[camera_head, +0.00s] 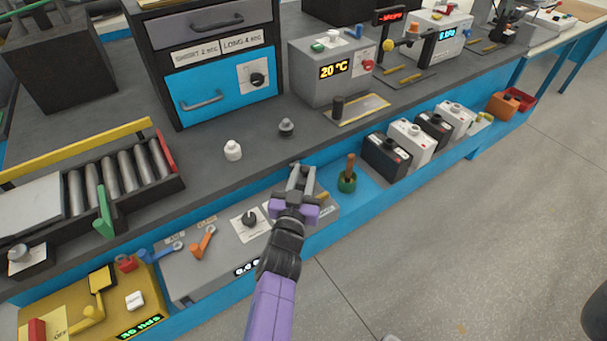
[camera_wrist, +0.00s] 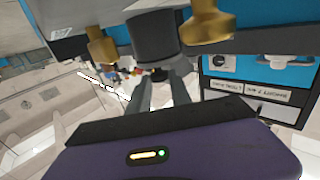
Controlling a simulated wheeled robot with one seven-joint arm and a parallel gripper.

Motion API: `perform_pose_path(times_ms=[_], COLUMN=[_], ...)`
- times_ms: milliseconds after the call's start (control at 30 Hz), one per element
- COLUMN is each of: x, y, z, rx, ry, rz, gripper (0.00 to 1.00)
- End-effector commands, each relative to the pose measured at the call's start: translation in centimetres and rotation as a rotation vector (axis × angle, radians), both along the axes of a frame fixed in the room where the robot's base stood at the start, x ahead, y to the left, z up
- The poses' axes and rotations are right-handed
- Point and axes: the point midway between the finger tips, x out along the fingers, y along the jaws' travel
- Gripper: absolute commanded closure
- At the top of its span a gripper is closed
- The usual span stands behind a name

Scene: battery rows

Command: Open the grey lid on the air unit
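The grey air unit (camera_head: 215,265) is a long box on the low blue shelf, with a small display on its front edge. On it are an orange lever (camera_head: 204,243), a blue lever (camera_head: 168,251) and a black knob (camera_head: 250,219) on a white plate. My gripper (camera_head: 302,172) is over the unit's right end and hides part of it; I cannot make out the grey lid for certain. In the wrist view, a dark grey cylinder (camera_wrist: 155,38) is just beyond my fingertips, between two brass-coloured parts (camera_wrist: 208,22). My fingers are apart, with nothing visibly held.
A green cup with a brown handle (camera_head: 348,178) stands right of my gripper. Several black and white batteries (camera_head: 410,143) line the shelf farther right. The bench edge is above, with a white knob (camera_head: 233,150) and a grey knob (camera_head: 286,127).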

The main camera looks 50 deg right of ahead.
Motion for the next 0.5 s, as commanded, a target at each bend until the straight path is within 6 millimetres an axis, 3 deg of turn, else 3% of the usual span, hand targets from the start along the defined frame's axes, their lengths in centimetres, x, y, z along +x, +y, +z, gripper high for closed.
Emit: perform_pose_path(times_ms=[100, 500], x=[-0.01, -0.03], y=[0.0, 0.01], z=[0.0, 0.01], rx=[0.0, 0.0], ry=[0.0, 0.0], rz=[0.0, -0.001], gripper=[1.0, 1.0])
